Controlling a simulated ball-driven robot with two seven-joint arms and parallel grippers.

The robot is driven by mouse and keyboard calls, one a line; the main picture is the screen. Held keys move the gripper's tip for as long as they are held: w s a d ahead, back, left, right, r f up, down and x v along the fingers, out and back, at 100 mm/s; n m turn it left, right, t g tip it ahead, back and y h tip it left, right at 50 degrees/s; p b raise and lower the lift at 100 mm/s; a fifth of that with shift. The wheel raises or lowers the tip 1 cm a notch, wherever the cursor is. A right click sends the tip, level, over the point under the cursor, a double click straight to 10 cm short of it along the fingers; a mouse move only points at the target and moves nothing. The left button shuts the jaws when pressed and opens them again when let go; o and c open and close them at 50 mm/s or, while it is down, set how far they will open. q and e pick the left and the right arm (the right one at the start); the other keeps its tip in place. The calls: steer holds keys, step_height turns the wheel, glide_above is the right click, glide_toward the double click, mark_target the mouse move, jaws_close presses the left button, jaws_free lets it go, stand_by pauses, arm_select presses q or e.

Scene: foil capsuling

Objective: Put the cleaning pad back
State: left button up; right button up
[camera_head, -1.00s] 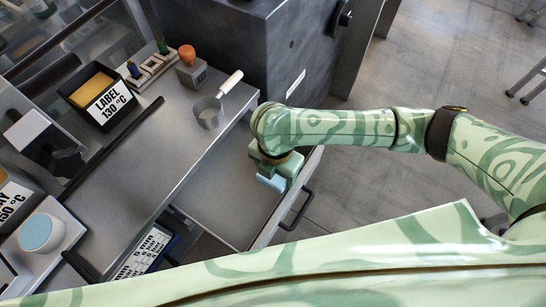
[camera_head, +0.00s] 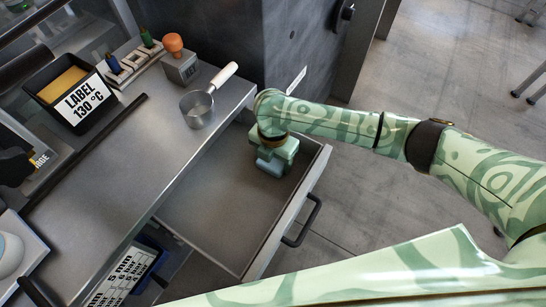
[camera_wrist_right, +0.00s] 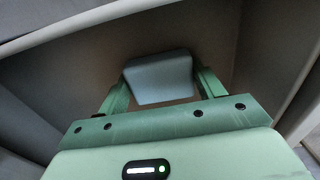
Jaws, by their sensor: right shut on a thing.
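The cleaning pad (camera_head: 268,167) is a small light-blue block low in my right gripper (camera_head: 275,158), over the far end of the open drawer (camera_head: 215,215). In the right wrist view the pad (camera_wrist_right: 158,78) sits between the two green fingers of the gripper (camera_wrist_right: 162,85), which are shut on it. The drawer walls rise around it there. I cannot tell whether the pad touches the drawer floor. The drawer is otherwise empty where it shows. My left gripper is not in view.
The drawer's front with its dark handle (camera_head: 302,222) stands out over the floor. On the counter are a metal pan with a white handle (camera_head: 197,110), an orange-knobbed stamp (camera_head: 179,62) and a black bin labelled 130 °C (camera_head: 80,92). A dark cabinet stands behind.

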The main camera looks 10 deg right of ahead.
steer(key=o, duration=1)
steer(key=shift+f, duration=0.1)
step_height(320, 180, up, 12)
steer(key=p, duration=0.6)
steer(key=shift+r, duration=0.2)
